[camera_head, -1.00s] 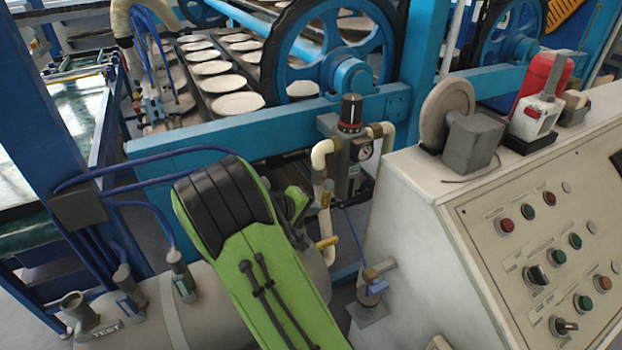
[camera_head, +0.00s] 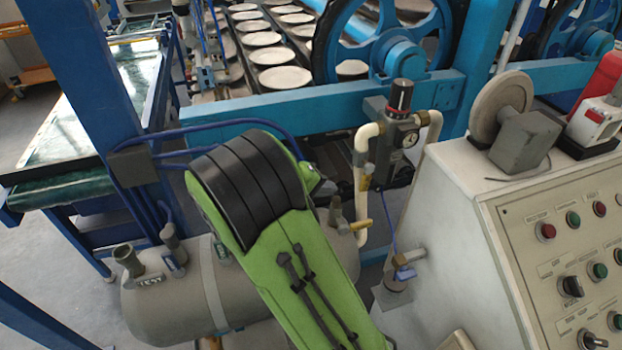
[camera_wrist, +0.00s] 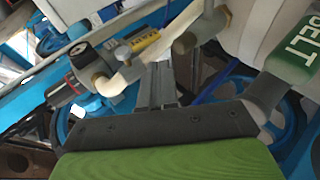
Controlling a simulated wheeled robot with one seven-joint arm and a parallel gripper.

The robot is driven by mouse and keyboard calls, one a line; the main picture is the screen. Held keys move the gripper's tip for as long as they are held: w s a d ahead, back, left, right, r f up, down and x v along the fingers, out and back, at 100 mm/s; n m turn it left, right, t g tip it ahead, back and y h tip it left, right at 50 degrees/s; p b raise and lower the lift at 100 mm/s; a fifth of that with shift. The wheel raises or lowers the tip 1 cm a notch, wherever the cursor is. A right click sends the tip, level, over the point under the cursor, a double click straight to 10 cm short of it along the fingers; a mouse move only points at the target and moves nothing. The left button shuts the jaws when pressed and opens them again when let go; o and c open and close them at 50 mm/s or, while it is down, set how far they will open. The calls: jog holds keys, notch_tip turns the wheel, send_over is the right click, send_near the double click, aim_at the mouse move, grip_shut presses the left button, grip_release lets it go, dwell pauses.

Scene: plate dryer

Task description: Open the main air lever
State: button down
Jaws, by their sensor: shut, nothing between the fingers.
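No readable label shows which one is the main air lever. My green arm hides part of the tank and most of my gripper. In the wrist view, my gripper (camera_wrist: 160,80) is shut and empty. Its tips appear near the cream pipe (camera_wrist: 125,78) and a yellow part (camera_wrist: 135,46); I see no clear grip on either.
The control cabinet (camera_head: 460,215) limits room on the right. Blue hoses and a blue post (camera_head: 90,80) stand left. A green BELT label (camera_wrist: 295,50) shows in the wrist view.

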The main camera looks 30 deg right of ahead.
jog(key=p+v, duration=0.1)
jog(key=v, duration=0.4)
jog(key=shift+a+r, duration=0.25)
jog(key=shift+a, duration=0.1)
